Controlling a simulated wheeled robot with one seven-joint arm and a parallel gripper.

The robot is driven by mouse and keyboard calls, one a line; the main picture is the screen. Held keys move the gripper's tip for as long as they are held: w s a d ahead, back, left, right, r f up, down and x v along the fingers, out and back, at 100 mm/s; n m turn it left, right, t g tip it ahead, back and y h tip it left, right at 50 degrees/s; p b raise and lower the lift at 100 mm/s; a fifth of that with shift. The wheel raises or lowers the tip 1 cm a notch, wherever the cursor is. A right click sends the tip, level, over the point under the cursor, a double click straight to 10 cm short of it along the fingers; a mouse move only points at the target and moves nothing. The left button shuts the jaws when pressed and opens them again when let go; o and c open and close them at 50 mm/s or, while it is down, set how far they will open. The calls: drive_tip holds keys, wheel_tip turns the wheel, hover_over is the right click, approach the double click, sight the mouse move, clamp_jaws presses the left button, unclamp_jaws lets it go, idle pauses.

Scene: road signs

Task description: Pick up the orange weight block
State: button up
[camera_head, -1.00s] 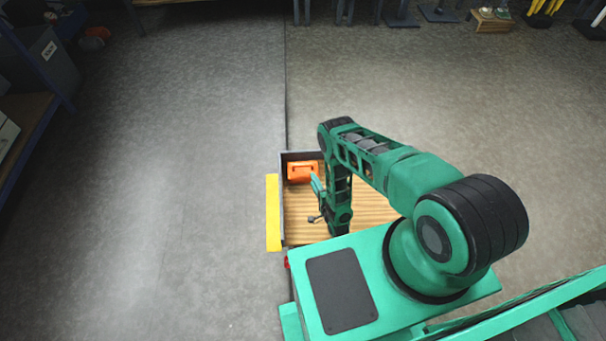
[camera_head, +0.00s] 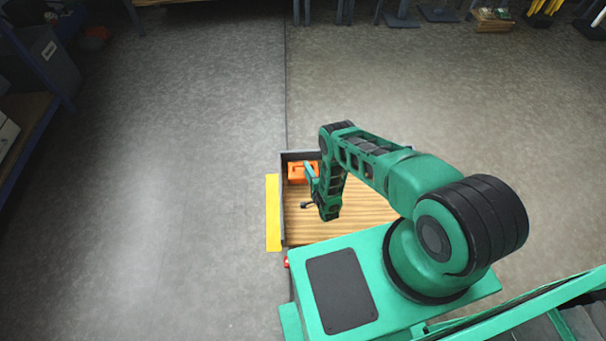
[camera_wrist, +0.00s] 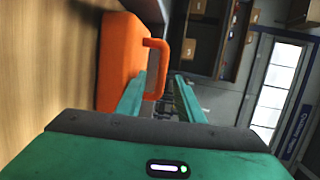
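The orange weight block (camera_head: 302,173) sits in the far left corner of a wooden-floored tray (camera_head: 350,236) at the front of my base. In the wrist view the orange block (camera_wrist: 118,60) is close ahead on the left, with its loop handle (camera_wrist: 160,68) sticking out to the right. My gripper (camera_wrist: 165,85) has its two green fingers apart with a gap between them. The fingertips are near the handle, the left finger overlapping the block in the picture. Whether they touch it I cannot tell. In the head view my gripper (camera_head: 308,180) is just in front of the block, partly hiding it.
The tray has a dark raised edge (camera_head: 282,212) on the left and at the back. A yellow strip (camera_head: 273,212) runs outside its left side. Shelving (camera_head: 38,70) stands at the far left. The grey floor around is mostly open.

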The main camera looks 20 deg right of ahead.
drive_tip(key=shift+w+f, duration=0.1)
drive_tip(key=shift+w, duration=0.35)
clamp_jaws()
drive_tip(key=shift+a, duration=0.1)
idle(1.1)
